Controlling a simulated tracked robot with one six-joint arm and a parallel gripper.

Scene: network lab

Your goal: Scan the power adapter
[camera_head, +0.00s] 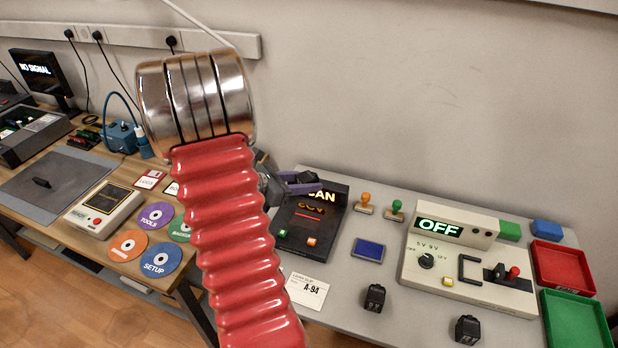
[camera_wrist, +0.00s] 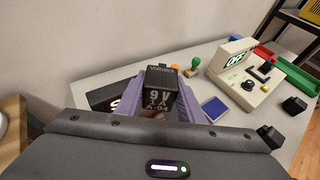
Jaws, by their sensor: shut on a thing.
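The scanner (camera_head: 290,243) is a black device with a lit "SCAN" sign, a red light line and two small buttons, on the grey table. My gripper (camera_head: 305,186) has purple fingers and is above the back of the scanner. It is shut on a black power adapter (camera_head: 302,177). The scanner's lit sign (camera_wrist: 116,104) shows partly behind the fingers. My arm hides the scanner's left side in the head view.
Two more black adapters (camera_head: 375,297) (camera_head: 467,330) stand near the table's front. A paper card reading "A-94" (camera_head: 307,289) lies before the scanner. A power tester (camera_head: 466,262) showing "OFF", stamps (camera_head: 364,203), a blue pad (camera_head: 369,250), a red tray (camera_head: 562,267) and a green tray (camera_head: 574,318) are right.

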